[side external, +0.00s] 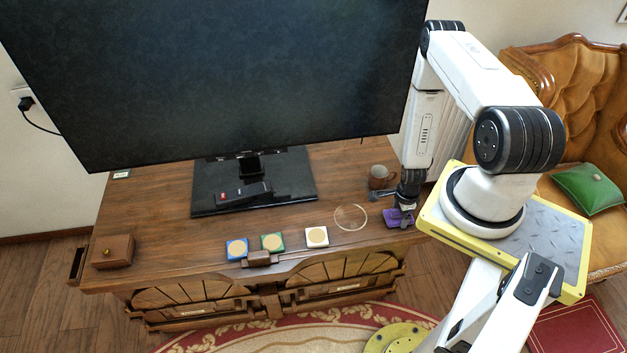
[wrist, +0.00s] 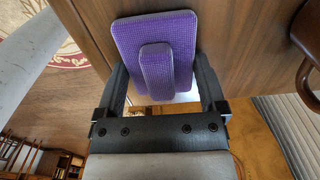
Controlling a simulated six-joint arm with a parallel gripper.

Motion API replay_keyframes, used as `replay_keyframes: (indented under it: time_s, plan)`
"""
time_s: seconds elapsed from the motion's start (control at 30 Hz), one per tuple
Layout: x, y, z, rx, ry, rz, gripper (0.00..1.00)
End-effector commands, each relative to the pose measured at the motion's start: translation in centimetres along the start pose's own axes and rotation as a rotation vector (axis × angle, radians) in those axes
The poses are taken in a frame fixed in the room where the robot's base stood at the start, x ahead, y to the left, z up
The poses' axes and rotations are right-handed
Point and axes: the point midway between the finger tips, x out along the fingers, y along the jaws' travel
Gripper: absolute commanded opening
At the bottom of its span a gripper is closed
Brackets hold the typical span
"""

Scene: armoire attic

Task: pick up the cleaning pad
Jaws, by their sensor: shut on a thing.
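The cleaning pad (side external: 399,218) is purple, at the right end of the wooden cabinet top in the side view. In the wrist view the pad (wrist: 182,28) shows as a textured purple slab with a raised purple grip block on its face. My gripper (side external: 405,203) points down at the pad in the side view. In the wrist view my gripper (wrist: 162,75) is shut on the pad, with a dark finger on either side of it. I cannot tell whether the pad touches the wood or is a little above it.
A brown mug (side external: 381,178) stands close behind my gripper. A pale ring (side external: 350,217) and blue, green and white coasters (side external: 317,237) lie to the left. The large television (side external: 220,75) stands behind them. A small wooden box (side external: 113,252) sits far left.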

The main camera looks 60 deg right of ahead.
Motion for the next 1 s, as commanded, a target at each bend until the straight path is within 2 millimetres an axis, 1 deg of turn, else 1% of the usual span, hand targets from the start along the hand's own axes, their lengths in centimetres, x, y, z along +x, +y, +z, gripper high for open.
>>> replay_keyframes:
  time_s: [0.27,0.7,0.8,1.0]
  plan:
    - [-1.7,-0.1,0.0,0.000,0.000,-0.001,0.32]
    - [-7.0,-0.1,0.0,0.000,0.000,-0.001,0.32]
    - [-8.0,-0.1,0.0,0.000,0.000,-0.002,0.32]
    - [-9.4,0.0,0.0,0.000,-0.001,-0.001,0.32]
